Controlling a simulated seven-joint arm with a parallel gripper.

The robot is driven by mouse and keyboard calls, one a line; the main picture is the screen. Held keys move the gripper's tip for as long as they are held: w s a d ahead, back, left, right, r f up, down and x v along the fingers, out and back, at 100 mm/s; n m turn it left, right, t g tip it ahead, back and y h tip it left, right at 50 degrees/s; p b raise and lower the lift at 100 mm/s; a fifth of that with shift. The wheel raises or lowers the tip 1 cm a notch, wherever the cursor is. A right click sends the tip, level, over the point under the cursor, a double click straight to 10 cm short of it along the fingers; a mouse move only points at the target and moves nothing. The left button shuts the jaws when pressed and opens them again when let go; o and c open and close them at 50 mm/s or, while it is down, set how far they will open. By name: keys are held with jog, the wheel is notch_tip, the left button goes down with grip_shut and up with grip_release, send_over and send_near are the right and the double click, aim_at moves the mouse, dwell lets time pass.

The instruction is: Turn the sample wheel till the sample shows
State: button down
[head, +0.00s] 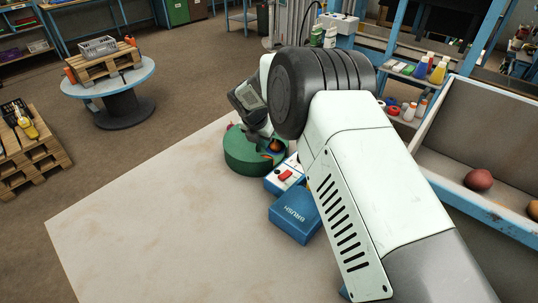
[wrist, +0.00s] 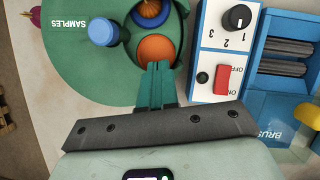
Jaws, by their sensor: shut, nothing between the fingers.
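The green sample wheel (wrist: 65,65), marked SAMPLES, shows in the wrist view with a blue peg (wrist: 102,32) standing up from its top. It is also in the head view (head: 243,158) as a low green drum on the table. An opening at its right holds an orange ball (wrist: 157,48), and a blue and orange round thing (wrist: 150,12) shows above it. My gripper (wrist: 157,66) is shut and empty, its teal fingertips at the lower edge of the orange ball in the picture, right of the peg and apart from it. Whether the fingers touch anything is unclear.
Right of the wheel is a switch box (wrist: 210,68) with a black dial and red switch. A blue BRUSH unit (wrist: 285,85) with dark rollers adjoins it. A trough (head: 450,165) with reddish round things runs along the right. The table's front left (head: 150,230) is clear.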

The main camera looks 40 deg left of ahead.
aim_at(277, 153)
jog(key=x, duration=0.9)
jog(key=shift+w+f, duration=0.2)
jog(key=shift+f, duration=0.15)
jog(key=shift+w+d+n+y, duration=0.1)
jog(key=shift+w+n+y, duration=0.4)
jog(key=shift+n, duration=0.5)
jog(key=shift+w+n, duration=0.5)
jog(key=shift+n, duration=0.1)
jog(key=shift+w+a, duration=0.2)
jog(key=shift+w, duration=0.8)
